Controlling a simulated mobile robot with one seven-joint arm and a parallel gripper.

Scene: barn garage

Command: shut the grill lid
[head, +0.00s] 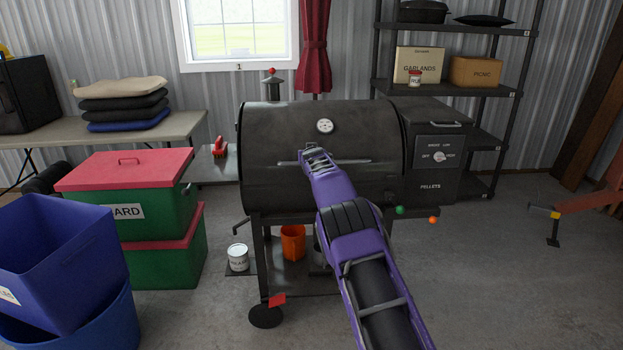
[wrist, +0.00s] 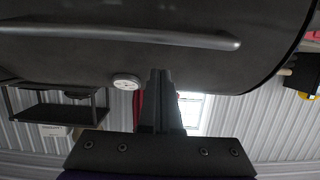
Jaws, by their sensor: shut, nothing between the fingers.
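The grill (head: 262,190) is a black barrel smoker standing against the wall. Its rounded lid (head: 275,130) lies down over the barrel, and I see no open gap. A round white thermometer (head: 325,126) is on the lid's front, with the bar handle (head: 350,161) below it. My gripper (head: 315,152) is shut and empty in front of the lid, at the left half of the handle; contact cannot be told. In the wrist view, which is upside down, my shut fingers (wrist: 158,75) show with the handle (wrist: 190,38) and thermometer (wrist: 126,82) beyond. My gripper hides part of the handle.
A pellet hopper (head: 432,145) adjoins the grill's right side. A side shelf (head: 215,165) with a red object is on its left. Green bins with red lids (head: 130,175) and a blue bin (head: 50,265) stand left.

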